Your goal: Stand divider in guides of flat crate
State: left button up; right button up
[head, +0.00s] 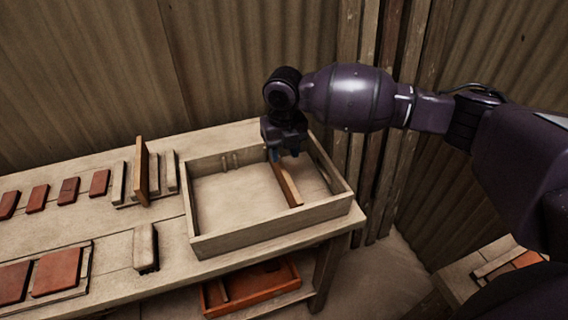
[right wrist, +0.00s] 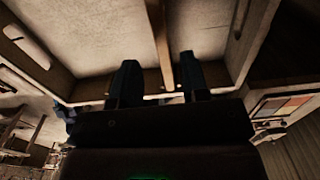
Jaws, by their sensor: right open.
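The flat crate (head: 270,236) is a shallow pale wooden box on the workbench. A brown wooden divider (head: 289,188) is inside it, right of the middle, running from the far wall toward the near wall. Small guide strips (head: 230,160) show on the far wall, left of my gripper. My right gripper (head: 285,156) is at the divider's far end, fingers pointing down. In the right wrist view its open fingers (right wrist: 157,65) lie on either side of the divider (right wrist: 160,40), with gaps visible. The gripper hides the divider's far end in the head view. My left gripper is out of view.
Left of the crate, a rack (head: 172,172) holds pale slats and a taller brown board (head: 142,170). A pale block (head: 145,247) and several red tiles (head: 57,270) lie farther left. A red tray (head: 250,288) sits on the lower shelf. The crate's left part is empty.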

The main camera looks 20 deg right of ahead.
aim_at(284, 170)
notch_tip(284, 170, up, 5)
jog(key=shift+f, duration=0.1)
jog(key=shift+s+f, duration=0.1)
dwell(0.6)
